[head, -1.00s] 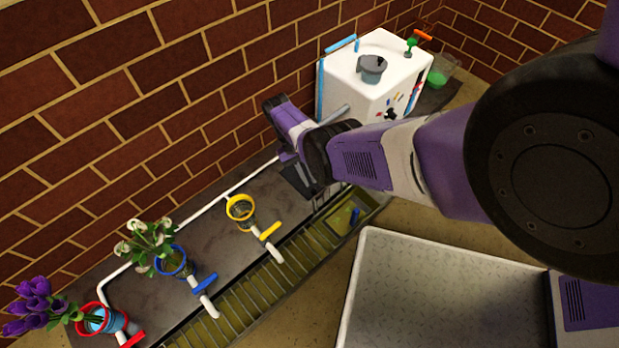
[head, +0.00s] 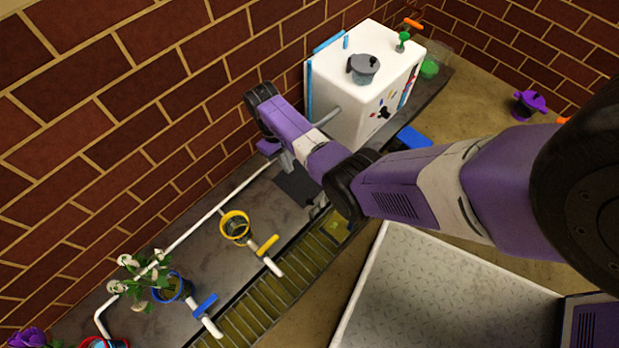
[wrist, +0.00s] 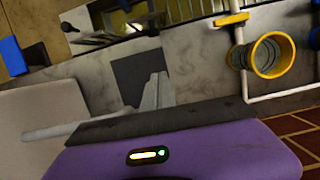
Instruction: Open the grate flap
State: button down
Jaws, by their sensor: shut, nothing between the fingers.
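My gripper is mostly hidden behind my arm in the head view. In the wrist view its grey fingers (wrist: 158,92) are together and empty, over a dark square (wrist: 128,72) on the counter. The slatted grate (head: 262,300) runs along the counter's front. At its right end, a trough section (head: 338,228) shows a yellow-green inside without slats across the visible part. Thin grey bars of what looks like the grate flap (wrist: 98,38) stand at that section in the wrist view, apart from my fingers. My arm hides part of it in the head view, and its exact angle is unclear.
A yellow ring holder (head: 235,226) and a blue ring holder (head: 172,288) with white flowers line the counter on white pipes. A white box (head: 345,90) with a grey pot (head: 364,68) stands behind my arm. A brick wall borders the counter.

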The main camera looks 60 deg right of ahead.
jog(key=s+a+f+b, duration=0.2)
jog(key=s+f+b, duration=0.3)
jog(key=f, duration=0.4)
jog(key=shift+s+f, duration=0.25)
jog(key=shift+s, duration=0.5)
